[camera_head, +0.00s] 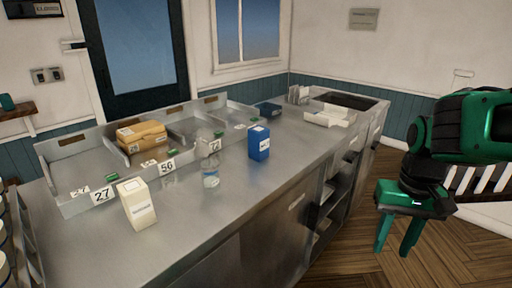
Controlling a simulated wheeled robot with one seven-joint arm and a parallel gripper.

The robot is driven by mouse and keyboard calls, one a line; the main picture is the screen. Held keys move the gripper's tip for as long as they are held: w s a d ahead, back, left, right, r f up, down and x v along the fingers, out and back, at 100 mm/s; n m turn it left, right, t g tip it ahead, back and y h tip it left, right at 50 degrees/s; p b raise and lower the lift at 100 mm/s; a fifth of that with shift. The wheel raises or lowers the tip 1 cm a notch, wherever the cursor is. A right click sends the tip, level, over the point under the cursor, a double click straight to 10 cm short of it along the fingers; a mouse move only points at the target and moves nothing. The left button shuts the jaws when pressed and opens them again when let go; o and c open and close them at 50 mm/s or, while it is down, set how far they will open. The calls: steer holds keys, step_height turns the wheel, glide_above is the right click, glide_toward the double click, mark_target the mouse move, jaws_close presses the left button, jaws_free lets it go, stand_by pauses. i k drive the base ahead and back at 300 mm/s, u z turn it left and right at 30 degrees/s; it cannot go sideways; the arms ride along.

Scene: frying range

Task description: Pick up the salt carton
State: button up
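A blue carton (259,143) with a white label stands upright on the steel counter (255,190); its print is too small to read surely. A cream carton (137,204) with a small label stands upright nearer the front left, its print also unreadable. I cannot tell for certain which is the salt carton. My gripper (394,252) is at the right, off the counter's edge and over the wooden floor. Its two green fingers point down, apart and empty, well away from both cartons.
A clear bottle (210,175) stands between the cartons. Behind are metal bins with number tags, one holding a brown package (142,136). A dark blue box (268,109), a white tray (325,118) and a sink (345,100) are farther back. Counter right of the blue carton is clear.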

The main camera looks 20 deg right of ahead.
mark_target(258, 135)
steer(key=u, duration=0.05)
steer(key=k, duration=1.05)
steer(key=z, duration=0.8)
steer(key=i, duration=1.55)
steer(key=u, duration=0.15)
